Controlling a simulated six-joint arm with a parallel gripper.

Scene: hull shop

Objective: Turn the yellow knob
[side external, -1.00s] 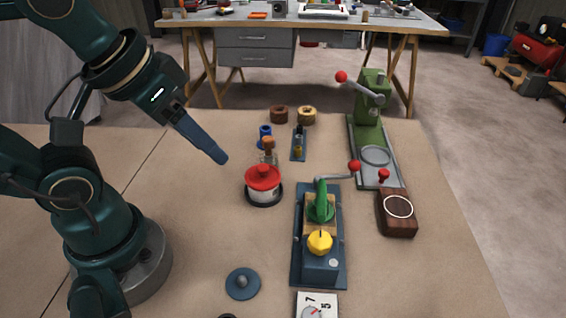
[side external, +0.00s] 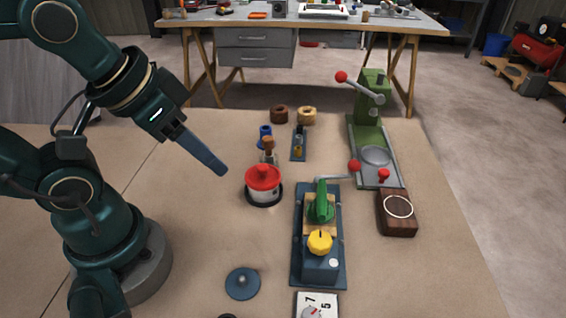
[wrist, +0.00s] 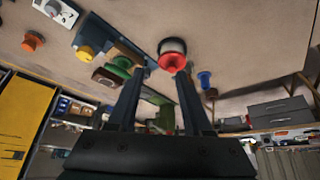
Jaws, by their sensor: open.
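The yellow knob (side external: 320,242) sits on the near end of a dark blue base (side external: 320,267), with a dark mark on its top. In the wrist view the yellow knob (wrist: 85,52) is at the upper left, beyond the left finger. My gripper (side external: 222,171) is in the air up and to the left of the knob, well apart from it. The wrist view shows my gripper (wrist: 158,80) with its two fingers apart and nothing held between them. The knob is in plain sight in both views.
A red-lidded pot (side external: 263,185) stands near my gripper. A green handle (side external: 321,205) and red-balled lever (side external: 354,166) are behind the knob. A green press (side external: 371,100) and wooden block (side external: 397,212) are at right. A blue disc (side external: 242,283) lies front left.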

